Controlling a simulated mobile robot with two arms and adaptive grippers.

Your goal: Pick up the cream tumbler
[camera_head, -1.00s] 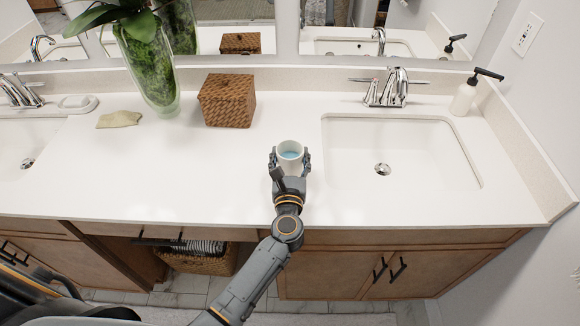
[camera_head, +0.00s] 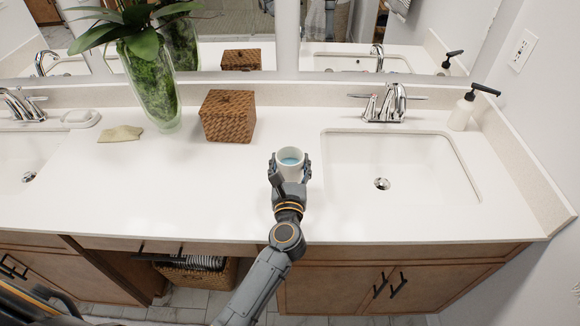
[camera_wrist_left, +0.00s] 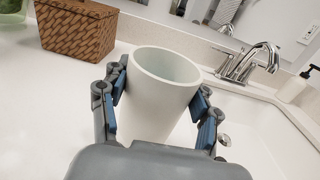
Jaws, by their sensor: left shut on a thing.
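The cream tumbler (camera_head: 290,158) is a pale, open-topped cup at the middle of the white counter, just left of the right sink; its inside looks bluish in the head view. My left gripper (camera_head: 289,170) is shut on it, one finger on each side. In the left wrist view the tumbler (camera_wrist_left: 158,95) stands nearly upright between the blue finger pads of the left gripper (camera_wrist_left: 160,105). Its lower part is hidden by the gripper, so I cannot tell whether its base touches the counter. My right gripper is not in view.
A brown woven box (camera_head: 228,116) stands behind and left of the tumbler. The right sink (camera_head: 400,165) with its chrome faucet (camera_head: 385,103) lies to the right. A glass plant vase (camera_head: 150,85) and a folded cloth (camera_head: 120,134) are further left. The counter's left middle is clear.

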